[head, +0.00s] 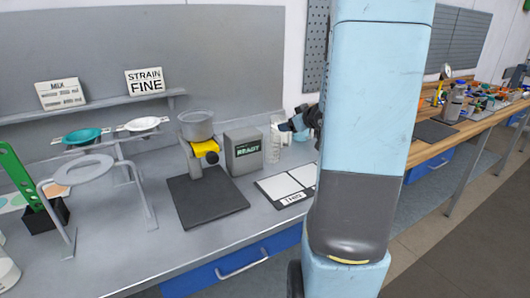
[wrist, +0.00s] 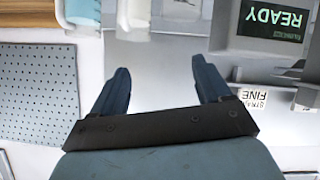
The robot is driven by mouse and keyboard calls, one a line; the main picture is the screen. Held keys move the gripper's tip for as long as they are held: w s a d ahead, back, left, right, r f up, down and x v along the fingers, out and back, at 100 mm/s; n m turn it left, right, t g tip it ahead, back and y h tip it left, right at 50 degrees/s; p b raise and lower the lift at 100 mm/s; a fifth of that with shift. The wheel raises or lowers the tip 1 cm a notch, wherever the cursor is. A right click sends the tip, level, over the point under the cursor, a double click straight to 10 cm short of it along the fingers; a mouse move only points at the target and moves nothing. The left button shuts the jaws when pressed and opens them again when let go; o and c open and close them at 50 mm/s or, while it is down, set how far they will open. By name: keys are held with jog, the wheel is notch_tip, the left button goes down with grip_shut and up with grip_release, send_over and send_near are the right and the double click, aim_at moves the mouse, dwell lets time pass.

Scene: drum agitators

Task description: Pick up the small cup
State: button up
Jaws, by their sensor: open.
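Clear cups stand right of the READY box at the back of the bench. A tall clear cup (head: 274,142) with markings shows in the head view, left of and below my gripper (head: 284,127). In the upside-down wrist view, translucent vessels (wrist: 136,16) are cut off at the top edge, beyond the fingers. I cannot tell for sure which one is the small cup; my arm hides part of this area. My gripper (wrist: 163,70) is open, with nothing between its fingers, and appears apart from the cups.
The grey READY box (head: 244,150) stands left of the cups. A pot on a stand (head: 197,126) is further left, above a dark mat (head: 205,198). A white-panelled board (head: 288,186) lies in front. A wire stand with bowls is at the left. A perforated panel (wrist: 38,100) is behind.

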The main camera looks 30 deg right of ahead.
aim_at(278, 143)
notch_tip(278, 143, down, 6)
jog(key=s+d+f+n+y, duration=0.1)
jog(key=s+y, duration=0.1)
jog(key=y, duration=0.3)
jog(key=x, duration=0.8)
jog(key=shift+r, duration=0.1)
jog(key=shift+r+x, duration=0.2)
jog(key=shift+x, duration=2.65)
jog(key=shift+w+d, duration=0.1)
jog(key=shift+d, duration=0.05)
jog(key=c, duration=0.7)
jog(key=shift+r, duration=0.15)
jog(key=f+v, duration=0.1)
jog(key=v, duration=0.5)
jog(key=s+f+v, duration=0.1)
jog(key=v, duration=0.5)
jog(key=f+v, duration=0.1)
jog(key=v, duration=0.5)
jog(key=shift+s+d+f, duration=0.15)
jog(key=shift+s+f, duration=0.05)
